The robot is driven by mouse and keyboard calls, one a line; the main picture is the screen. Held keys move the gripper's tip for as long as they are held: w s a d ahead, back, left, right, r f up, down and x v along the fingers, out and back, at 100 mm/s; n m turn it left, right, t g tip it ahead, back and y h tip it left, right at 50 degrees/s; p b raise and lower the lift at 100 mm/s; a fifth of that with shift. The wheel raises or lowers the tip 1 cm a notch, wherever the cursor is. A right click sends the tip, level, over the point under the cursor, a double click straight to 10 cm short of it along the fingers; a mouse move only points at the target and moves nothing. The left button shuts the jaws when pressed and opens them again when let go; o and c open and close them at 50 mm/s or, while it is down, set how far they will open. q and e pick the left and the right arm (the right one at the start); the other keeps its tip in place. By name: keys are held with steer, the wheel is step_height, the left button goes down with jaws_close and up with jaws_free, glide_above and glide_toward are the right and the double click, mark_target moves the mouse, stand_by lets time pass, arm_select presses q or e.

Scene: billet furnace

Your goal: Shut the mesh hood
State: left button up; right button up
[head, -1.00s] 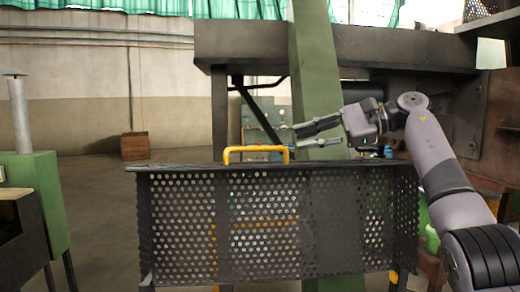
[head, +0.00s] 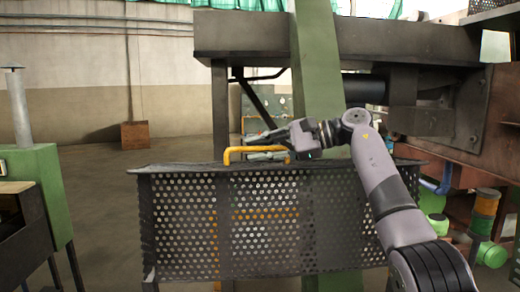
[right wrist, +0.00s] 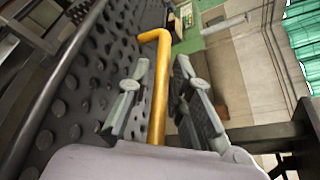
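The mesh hood (head: 190,225) is a dark perforated metal panel, seen upright in front of me in the head view. A yellow bar handle (head: 228,154) stands up from its top edge. My right gripper (head: 250,148) is at the handle, reaching in from the right. In the right wrist view the handle (right wrist: 158,100) lies between the two open fingers of my right gripper (right wrist: 163,70). I see a gap on both sides, so the fingers are not closed on it. My left gripper is in neither view.
A thick green post (head: 318,70) rises behind the hood, with a dark heavy beam (head: 240,38) beside it. A green machine (head: 38,185) stands at the left. Green and orange parts (head: 487,205) are at the lower right. The floor (head: 105,200) at left is open.

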steer(key=c, duration=0.4)
jaws_close()
steer(key=shift+s+f+b, duration=0.15)
steer(key=shift+b, duration=0.25)
steer(key=s+f+n+t+b, duration=0.1)
steer(key=s+f+n+b, duration=0.1)
steer(key=s+b, duration=0.8)
steer(key=s+f+n+t+y+b, duration=0.1)
steer(key=s+f+n+b, duration=0.2)
steer(key=s+b, duration=0.8)
steer(key=f+b, duration=0.1)
steer(key=b, duration=0.3)
steer(key=shift+f+n+y, duration=0.3)
steer(key=shift+f, duration=0.05)
